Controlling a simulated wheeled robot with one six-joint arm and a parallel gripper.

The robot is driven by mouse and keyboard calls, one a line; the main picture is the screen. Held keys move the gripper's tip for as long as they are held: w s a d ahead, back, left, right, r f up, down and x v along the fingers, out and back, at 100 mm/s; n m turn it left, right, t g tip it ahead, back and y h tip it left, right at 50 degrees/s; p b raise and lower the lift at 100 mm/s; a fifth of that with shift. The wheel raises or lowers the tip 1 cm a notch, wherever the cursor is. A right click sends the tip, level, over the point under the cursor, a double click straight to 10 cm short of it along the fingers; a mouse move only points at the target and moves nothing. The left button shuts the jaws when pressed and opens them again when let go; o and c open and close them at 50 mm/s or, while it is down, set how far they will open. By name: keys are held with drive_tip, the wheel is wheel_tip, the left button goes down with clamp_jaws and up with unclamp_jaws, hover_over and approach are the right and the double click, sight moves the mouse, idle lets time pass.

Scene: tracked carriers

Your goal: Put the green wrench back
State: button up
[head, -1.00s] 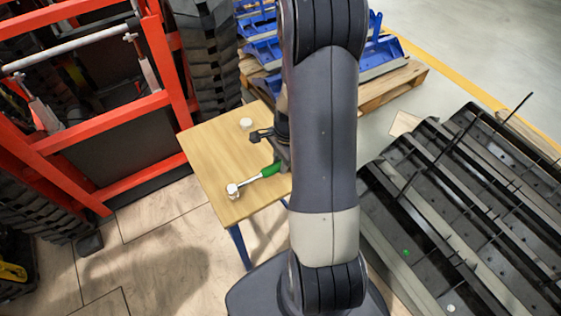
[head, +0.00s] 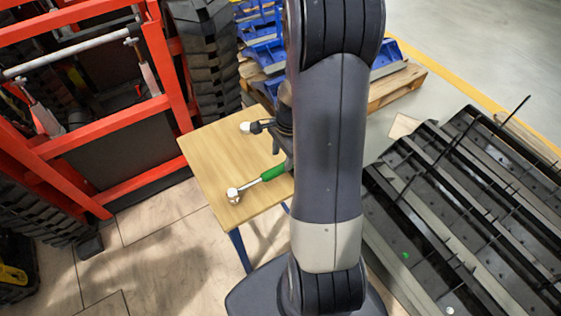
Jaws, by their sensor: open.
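The green wrench (head: 271,173), with a green handle and a bright metal shaft and head, lies on the wooden table top (head: 210,160). Its head points to the lower left, near the table's front edge. The right end of its handle runs up to my arm, which may hide part of it. My gripper (head: 266,137) shows only partly at the left side of my arm, its jaws apart, above the table and farther back than the wrench. I see nothing held in it. The rest of the gripper is hidden behind my arm.
A small white round piece (head: 245,127) is beside the gripper's left fingertip. A red frame (head: 95,138) with black tracks (head: 205,60) stands left of the table. Blue parts (head: 262,50) on a pallet (head: 395,88) are behind. A dark slatted rack (head: 440,200) fills the right.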

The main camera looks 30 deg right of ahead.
wheel_tip(320, 180, up, 7)
drive_tip(key=d+p, duration=0.1)
drive_tip(key=shift+s, duration=0.1)
drive_tip(key=shift+c, duration=0.5)
